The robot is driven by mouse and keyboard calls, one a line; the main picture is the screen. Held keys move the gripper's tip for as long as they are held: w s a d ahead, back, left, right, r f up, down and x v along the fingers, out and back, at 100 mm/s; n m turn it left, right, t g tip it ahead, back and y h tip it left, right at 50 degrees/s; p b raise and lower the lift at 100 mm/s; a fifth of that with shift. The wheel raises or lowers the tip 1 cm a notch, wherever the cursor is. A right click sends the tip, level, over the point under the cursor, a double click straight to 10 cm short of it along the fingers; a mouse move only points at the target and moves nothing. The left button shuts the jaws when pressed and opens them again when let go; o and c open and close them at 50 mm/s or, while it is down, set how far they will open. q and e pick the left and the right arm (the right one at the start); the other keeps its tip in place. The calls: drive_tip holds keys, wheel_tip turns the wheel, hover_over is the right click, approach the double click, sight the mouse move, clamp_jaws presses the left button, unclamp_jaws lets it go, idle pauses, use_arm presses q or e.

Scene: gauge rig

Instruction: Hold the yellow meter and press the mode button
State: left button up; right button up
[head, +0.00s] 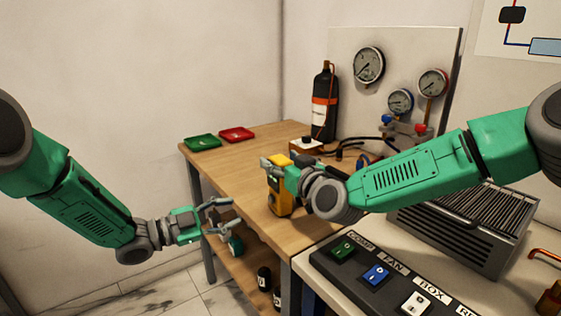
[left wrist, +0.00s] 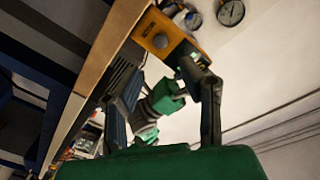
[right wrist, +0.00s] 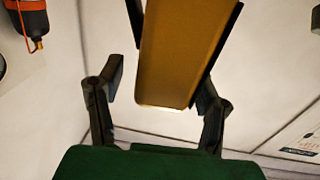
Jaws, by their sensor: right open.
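The yellow meter (head: 280,200) stands upright near the front edge of the wooden table. My right gripper (head: 279,170) is at the meter's upper part. In the right wrist view, the meter's yellow body (right wrist: 178,55) lies between the two spread fingers, with a visible gap at the left finger. My left gripper (head: 218,212) is open and empty, left of the meter and off the table's edge. I cannot make out the mode button.
The wooden table (head: 228,158) carries a green tray (head: 202,141) and a red tray (head: 237,134) at the back. A black bottle (head: 324,105) and a gauge board (head: 400,60) stand behind. A button panel (head: 385,275) and a grey ribbed box (head: 470,230) are at the right.

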clamp_jaws()
use_arm(q)
clamp_jaws()
idle(1.0)
